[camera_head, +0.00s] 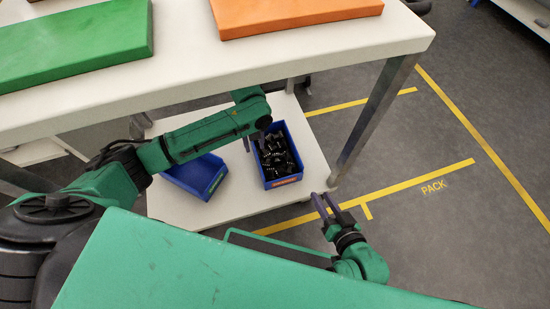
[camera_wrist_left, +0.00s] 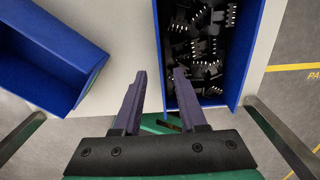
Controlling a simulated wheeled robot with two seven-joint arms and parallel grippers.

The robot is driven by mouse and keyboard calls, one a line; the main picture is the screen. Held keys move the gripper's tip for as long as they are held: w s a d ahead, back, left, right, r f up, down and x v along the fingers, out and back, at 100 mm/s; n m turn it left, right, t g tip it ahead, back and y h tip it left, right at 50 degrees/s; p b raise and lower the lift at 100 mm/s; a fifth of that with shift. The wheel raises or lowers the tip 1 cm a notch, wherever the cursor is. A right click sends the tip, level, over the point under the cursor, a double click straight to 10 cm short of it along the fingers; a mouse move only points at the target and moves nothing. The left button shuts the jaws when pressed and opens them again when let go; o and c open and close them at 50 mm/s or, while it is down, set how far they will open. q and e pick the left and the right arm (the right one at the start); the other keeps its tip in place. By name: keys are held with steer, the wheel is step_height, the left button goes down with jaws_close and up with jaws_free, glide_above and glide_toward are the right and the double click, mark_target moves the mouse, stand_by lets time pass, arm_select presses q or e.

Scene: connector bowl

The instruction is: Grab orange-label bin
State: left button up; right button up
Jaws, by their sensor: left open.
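The orange-label bin (camera_head: 283,182) is a blue open-top bin on the low white shelf, with an orange label on its near end. It holds several black connectors (camera_head: 277,155). My left gripper (camera_head: 261,134) is at the bin's left side, open. In the left wrist view, the fingers of my left gripper (camera_wrist_left: 160,75) appear on either side of the left wall of the bin (camera_wrist_left: 158,40); contact cannot be told. My right gripper (camera_head: 325,205) is open and empty, to the right of the shelf's near corner.
A second blue bin (camera_head: 197,176) with a green label, apparently empty, sits left on the same shelf (camera_head: 235,205). The tabletop (camera_head: 185,65) above carries a green slab (camera_head: 75,42) and an orange slab (camera_head: 290,12). A metal table leg (camera_head: 372,120) stands right of the bin.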

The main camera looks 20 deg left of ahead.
mark_target(275, 154)
arm_select(q)
step_height(275, 154, down, 10)
steer(key=b, duration=0.5)
steer(key=shift+r, duration=0.15)
arm_select(e)
step_height(275, 154, down, 7)
steer(key=t, duration=0.1)
steer(key=shift+m, duration=0.3)
arm_select(q)
steer(key=shift+c, duration=0.3)
arm_select(e)
steer(key=shift+w+r, duration=0.1)
arm_select(q)
jaws_close()
steer(key=shift+w+r, duration=0.1)
